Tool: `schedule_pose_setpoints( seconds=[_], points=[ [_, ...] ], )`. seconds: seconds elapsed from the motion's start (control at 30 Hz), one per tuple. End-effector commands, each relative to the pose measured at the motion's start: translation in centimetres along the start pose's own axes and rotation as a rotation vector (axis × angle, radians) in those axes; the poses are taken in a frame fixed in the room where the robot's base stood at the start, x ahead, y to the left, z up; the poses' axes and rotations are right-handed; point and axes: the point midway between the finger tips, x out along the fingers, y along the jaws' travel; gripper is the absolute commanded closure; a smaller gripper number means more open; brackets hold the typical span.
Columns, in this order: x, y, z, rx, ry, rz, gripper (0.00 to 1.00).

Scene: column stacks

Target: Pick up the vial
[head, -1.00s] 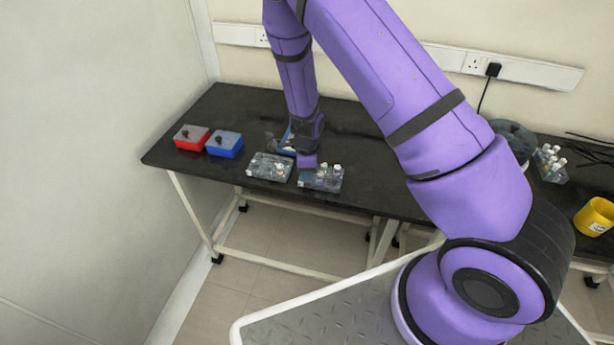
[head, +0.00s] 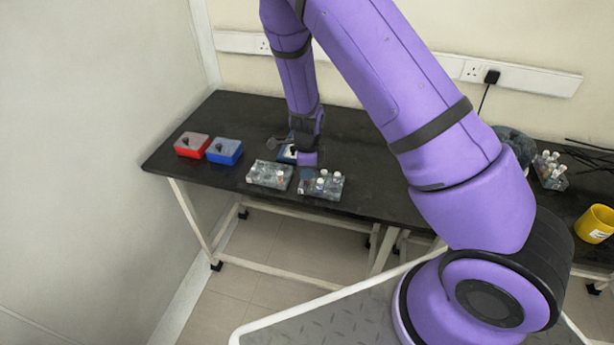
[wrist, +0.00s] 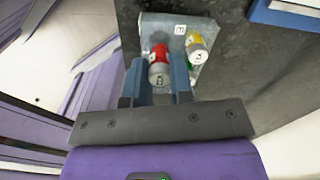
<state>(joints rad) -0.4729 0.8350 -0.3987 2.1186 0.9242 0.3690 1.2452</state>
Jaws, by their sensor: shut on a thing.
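In the wrist view my gripper (wrist: 158,82) is shut on a vial (wrist: 159,54) with a red band and a pale, marked cap, held between the two blue-grey fingers. The vial shows over the grey rack (wrist: 150,24); I cannot tell whether its lower end is clear of the rack. A second vial (wrist: 196,46) with a yellow band stands beside it to the right, apart from the fingers. In the head view my gripper (head: 307,160) is at the back left of the right rack (head: 330,192), and its fingertips and the held vial are not clear.
A second rack (head: 262,182) with vials stands just left of the right rack. A red box (head: 191,149) and a blue box (head: 224,155) sit at the left. A vial rack (head: 550,180) and yellow cup (head: 594,224) are far right.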

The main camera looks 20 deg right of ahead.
Motion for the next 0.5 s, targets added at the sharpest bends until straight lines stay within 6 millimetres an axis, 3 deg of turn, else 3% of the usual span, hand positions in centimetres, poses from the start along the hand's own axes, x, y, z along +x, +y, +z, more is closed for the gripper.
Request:
schedule_pose_setpoints(
  seconds=[0.5],
  points=[
    [-1.1,9.9,-4.3,0.004,-0.002,0.002,1.00]
  ],
)
